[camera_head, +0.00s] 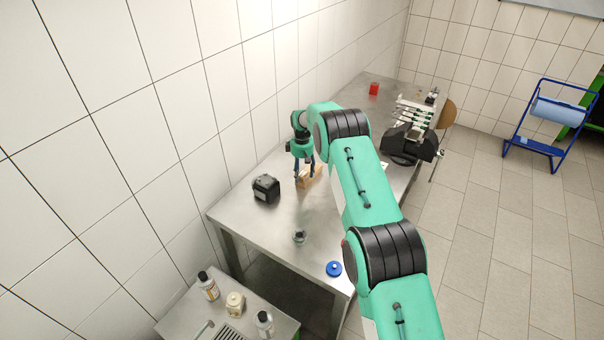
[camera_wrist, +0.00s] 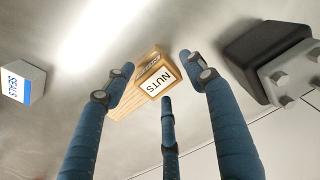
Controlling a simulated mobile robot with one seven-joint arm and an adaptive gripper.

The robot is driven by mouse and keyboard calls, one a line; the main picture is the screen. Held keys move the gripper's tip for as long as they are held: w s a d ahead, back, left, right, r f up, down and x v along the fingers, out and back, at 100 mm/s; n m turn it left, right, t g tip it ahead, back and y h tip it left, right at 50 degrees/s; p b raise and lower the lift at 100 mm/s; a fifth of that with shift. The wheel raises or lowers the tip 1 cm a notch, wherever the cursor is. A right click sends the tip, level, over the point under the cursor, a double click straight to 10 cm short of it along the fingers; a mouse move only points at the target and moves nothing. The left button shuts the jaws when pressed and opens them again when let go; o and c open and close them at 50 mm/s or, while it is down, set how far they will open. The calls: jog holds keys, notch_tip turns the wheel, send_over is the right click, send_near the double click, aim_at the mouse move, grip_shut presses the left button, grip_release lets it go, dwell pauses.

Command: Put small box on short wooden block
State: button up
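A light wooden piece (camera_wrist: 142,78) with a white "NUTS" label and a dark slot lies on the metal table, below my gripper (camera_wrist: 157,75) in the wrist view. In the head view the wooden piece (camera_head: 308,179) is at my fingertips, partly hidden by them. My three-fingered gripper (camera_head: 304,173) points down, its fingers spread around the piece. A gap shows beside the right finger; whether the others touch is unclear. A small grey-white box (camera_wrist: 22,82) with a blue-and-white "SEALS" label lies at the left of the wrist view. I cannot tell which is the task's small box or block.
A black motor-like block (camera_head: 266,188) stands left of the gripper, close to the right finger in the wrist view (camera_wrist: 265,55). A red cube (camera_head: 374,89) and a black fixture (camera_head: 410,142) stand farther back.

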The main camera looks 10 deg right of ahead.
aim_at(302, 174)
jog(key=shift+r, duration=0.1)
notch_tip(302, 174, up, 12)
jog(key=b, duration=0.1)
dwell(0.7)
dwell(0.5)
